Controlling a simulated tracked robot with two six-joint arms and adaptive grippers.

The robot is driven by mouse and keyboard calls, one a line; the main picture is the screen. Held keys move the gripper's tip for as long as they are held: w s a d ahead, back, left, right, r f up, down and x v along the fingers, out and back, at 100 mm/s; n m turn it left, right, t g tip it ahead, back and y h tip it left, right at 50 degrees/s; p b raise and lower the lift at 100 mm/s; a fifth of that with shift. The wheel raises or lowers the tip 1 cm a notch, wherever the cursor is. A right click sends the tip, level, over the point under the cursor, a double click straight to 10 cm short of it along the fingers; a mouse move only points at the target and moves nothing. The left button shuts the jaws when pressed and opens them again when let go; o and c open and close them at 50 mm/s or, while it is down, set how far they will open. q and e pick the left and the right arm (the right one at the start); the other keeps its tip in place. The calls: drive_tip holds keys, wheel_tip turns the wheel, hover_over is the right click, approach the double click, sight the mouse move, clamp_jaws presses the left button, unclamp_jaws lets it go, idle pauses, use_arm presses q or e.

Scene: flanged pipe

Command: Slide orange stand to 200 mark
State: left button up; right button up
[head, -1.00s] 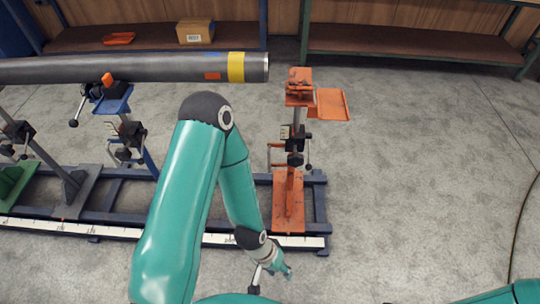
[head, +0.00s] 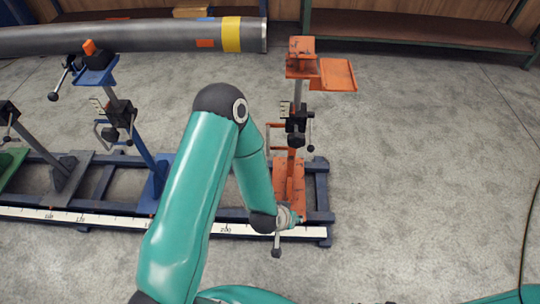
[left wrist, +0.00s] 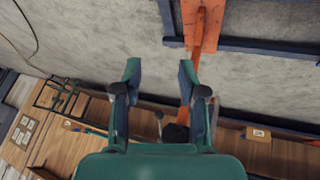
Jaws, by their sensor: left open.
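The orange stand (head: 289,175) stands upright near the right end of the blue rail frame (head: 318,190), with a flat orange plate at its top right. Its base is right of the 200 mark on the white scale (head: 227,229). My left gripper (head: 287,217) is at the front edge of the stand's base, and my forearm hides part of the rail. A short lever with a dark knob (head: 277,252) shows just below it. In the left wrist view the gripper (left wrist: 158,80) is open with nothing clearly between its fingertips, and the orange stand (left wrist: 203,25) is beyond the right finger.
A grey pipe (head: 130,38) with a yellow band ends left of the orange stand's top. A blue stand (head: 160,180) and a grey stand (head: 68,175) are farther left on the rail. Shelves line the back.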

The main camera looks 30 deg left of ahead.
use_arm(q)
drive_tip(key=w+a+f+n+t+y+b, duration=0.2)
drive_tip(key=w+a+f+t+y+b, duration=0.35)
drive_tip(key=w+b, duration=0.4)
drive_tip(key=n+t+y+b, duration=0.1)
drive_tip(key=n+y+b, duration=0.2)
drive_tip(key=y+b, duration=0.6)
approach(268, 143)
drive_tip(key=shift+h, duration=0.75)
drive_tip(key=b+x, duration=0.4)
drive_tip(key=x, duration=0.7)
drive_tip(key=shift+s+a, duration=0.1)
drive_tip(key=shift+s, duration=0.1)
use_arm(e)
wheel_tip(268, 143, down, 26)
use_arm(q)
clamp_jaws()
drive_tip(key=shift+m, duration=0.3)
